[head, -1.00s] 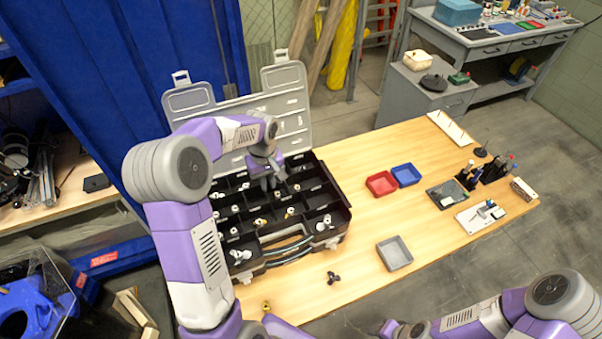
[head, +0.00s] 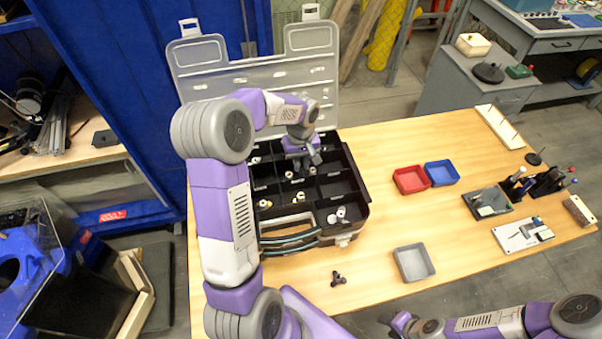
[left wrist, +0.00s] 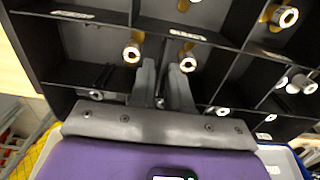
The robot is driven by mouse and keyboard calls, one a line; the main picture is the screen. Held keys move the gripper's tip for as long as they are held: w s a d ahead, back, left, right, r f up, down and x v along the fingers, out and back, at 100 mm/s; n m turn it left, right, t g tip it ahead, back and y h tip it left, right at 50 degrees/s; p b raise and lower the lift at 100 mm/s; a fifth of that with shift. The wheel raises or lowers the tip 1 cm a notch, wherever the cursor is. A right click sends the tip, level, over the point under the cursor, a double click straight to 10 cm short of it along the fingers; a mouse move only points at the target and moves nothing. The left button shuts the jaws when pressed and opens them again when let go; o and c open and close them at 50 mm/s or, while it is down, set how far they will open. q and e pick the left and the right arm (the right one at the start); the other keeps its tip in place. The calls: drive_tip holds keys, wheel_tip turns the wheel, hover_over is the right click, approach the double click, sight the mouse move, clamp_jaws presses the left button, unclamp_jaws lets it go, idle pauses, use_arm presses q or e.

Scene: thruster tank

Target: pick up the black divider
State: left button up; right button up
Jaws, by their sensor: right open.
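The open black case (head: 357,207) stands on the table, split into compartments by thin black dividers (head: 313,205). I cannot tell which single divider the task means. My left gripper (head: 308,160) is over the back compartments. In the left wrist view, its two grey fingers (left wrist: 163,75) reach in among the black walls (left wrist: 217,75), a short gap between them. A dark wall runs near the fingertips; I cannot tell whether they grip it. White-and-brass fittings (left wrist: 132,53) lie on both sides. My right gripper (head: 390,322) is open at the bottom edge, away from the case.
The clear lid (head: 255,75) stands raised behind the case. Red (head: 411,180), blue (head: 441,173) and grey (head: 414,262) trays lie to the right. A small dark three-lobed part (head: 338,279) lies in front. Tools (head: 486,201) stand at far right.

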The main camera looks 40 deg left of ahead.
sight(301, 171)
use_arm(q)
wheel_tip(301, 171, down, 5)
drive_tip(key=shift+s+r+b, duration=0.1)
drive_tip(key=shift+r+b, duration=0.1)
drive_tip(key=shift+b, duration=0.3)
clamp_jaws()
drive_tip(key=shift+r, duration=0.15)
wheel_tip(301, 171, up, 10)
drive_tip(key=shift+f+p, duration=0.1)
drive_tip(key=shift+p, duration=1)
